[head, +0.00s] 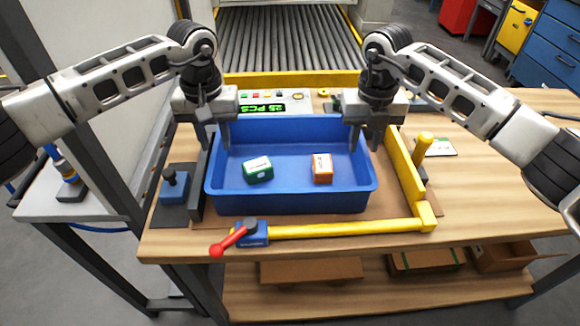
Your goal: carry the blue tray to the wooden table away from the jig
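The blue tray (290,203) sits level inside the yellow-edged jig (340,229) on the wooden table (490,210). A green box (258,169) and an orange box (322,168) lie apart on its floor. My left gripper (216,138) points down at the tray's left wall near the back. My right gripper (364,140) points down at its right wall near the back. Each has its fingers spread, one on the inner side and one on the outer side of the rim. Contact with the walls cannot be made out.
A red-handled toggle clamp (235,238) is at the jig's front left. A yellow post (422,148) stands at its right. A control panel with a green display (262,108) and a roller conveyor (288,40) lie behind. The table's right side is mostly clear, with a small card (441,147).

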